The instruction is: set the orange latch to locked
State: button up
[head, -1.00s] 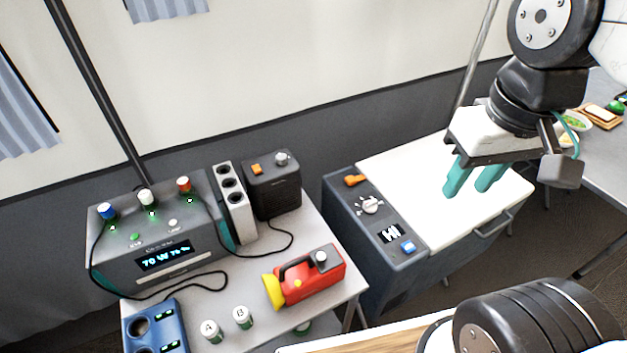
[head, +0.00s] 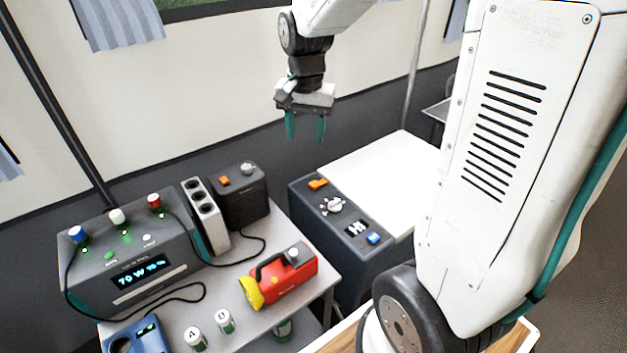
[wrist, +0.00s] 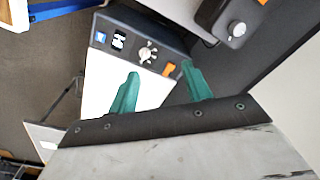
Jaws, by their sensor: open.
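The orange latch (head: 318,184) lies on the dark control panel (head: 336,222) of the white-lidded chest, at the panel's far end beyond a white knob (head: 331,205). My gripper (head: 305,138) has two teal fingers, is open and empty, and hangs in the air above the far side of the chest, apart from the latch. In the wrist view my gripper (wrist: 160,72) points down toward the panel. The latch's lock markings are too small to read.
Left of the chest, a table holds a black box with an orange switch (head: 240,195), a red torch (head: 279,277) and a grey power unit (head: 130,262). The white lid (head: 375,170) is clear.

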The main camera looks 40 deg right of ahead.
jog(key=w+d+f+m, duration=0.3)
jog(key=w+d+f, duration=0.1)
jog(key=w+f, duration=0.25)
jog(key=m, duration=0.5)
send_over(314, 183)
jog(key=shift+g, duration=0.3)
notch_tip(314, 183, down, 14)
jog(key=shift+s+f, duration=0.1)
jog(key=shift+f, duration=0.15)
notch_tip(314, 183, down, 8)
jog(key=shift+r, duration=0.25)
